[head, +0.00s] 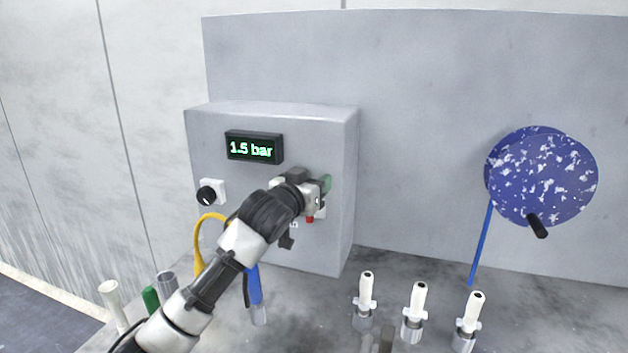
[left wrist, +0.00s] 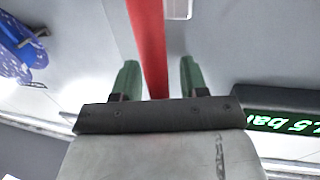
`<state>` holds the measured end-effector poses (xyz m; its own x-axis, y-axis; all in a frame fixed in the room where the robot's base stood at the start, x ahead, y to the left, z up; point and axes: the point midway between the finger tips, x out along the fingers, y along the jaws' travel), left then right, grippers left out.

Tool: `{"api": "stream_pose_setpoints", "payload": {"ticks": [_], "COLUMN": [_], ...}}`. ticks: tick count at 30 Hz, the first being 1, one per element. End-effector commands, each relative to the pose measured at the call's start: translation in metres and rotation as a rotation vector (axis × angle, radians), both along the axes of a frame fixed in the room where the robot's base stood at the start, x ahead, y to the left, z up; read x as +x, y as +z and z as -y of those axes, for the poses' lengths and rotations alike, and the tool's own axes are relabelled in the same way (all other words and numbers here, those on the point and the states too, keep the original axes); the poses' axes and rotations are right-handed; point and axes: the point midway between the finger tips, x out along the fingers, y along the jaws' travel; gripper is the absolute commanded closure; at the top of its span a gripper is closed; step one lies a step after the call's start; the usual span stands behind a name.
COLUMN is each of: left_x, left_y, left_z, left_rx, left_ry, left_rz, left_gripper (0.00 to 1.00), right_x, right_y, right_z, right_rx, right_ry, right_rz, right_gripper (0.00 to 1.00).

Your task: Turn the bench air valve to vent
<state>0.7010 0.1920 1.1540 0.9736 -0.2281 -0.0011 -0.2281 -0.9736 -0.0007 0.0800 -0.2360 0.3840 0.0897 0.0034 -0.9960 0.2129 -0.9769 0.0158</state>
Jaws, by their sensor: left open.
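The air valve's red handle (left wrist: 150,35) runs as a long bar between the two green fingertips of my left gripper (left wrist: 158,78) in the left wrist view. The jaws are open, with a gap on each side of the bar. In the head view my left gripper (head: 324,186) is at the front of the grey control box (head: 225,140), and only a small red piece of the handle (head: 310,219) shows below it. My gripper and wrist hide most of the valve and its markings. The display (head: 254,148) on the box reads 1.5 bar.
A black knob (head: 210,193) is left of the valve. A yellow hose (head: 198,240) curves below it. Several white-topped pegs (head: 417,305) stand at the bench front. A blue speckled disc (head: 540,175) with a black handle is at the right.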

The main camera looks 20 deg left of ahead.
Motion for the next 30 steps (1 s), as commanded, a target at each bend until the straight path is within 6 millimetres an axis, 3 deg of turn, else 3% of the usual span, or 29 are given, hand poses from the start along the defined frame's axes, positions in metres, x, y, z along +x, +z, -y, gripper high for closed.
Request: {"api": "stream_pose_setpoints", "payload": {"ticks": [7,16,30], "left_x": [0.0005,0.0004,0.0003], "left_y": [0.0001,0.0001,0.0025], "left_z": [0.0003,0.0002,0.0037], "left_rx": [0.0,0.0,0.046], "left_ry": [0.0,0.0,0.0], "left_rz": [0.001,0.001,0.002], "left_gripper": [0.57,1.0,1.0], "right_x": [0.0012,0.0016,0.0017], "right_y": [0.0,0.0,0.0095], "right_z": [0.0,0.0001,0.0], "right_rx": [0.0,0.0,0.0], "right_ry": [0.0,0.0,0.0], "right_rz": [0.002,0.002,0.002], "right_gripper": [0.29,0.29,0.29]}}
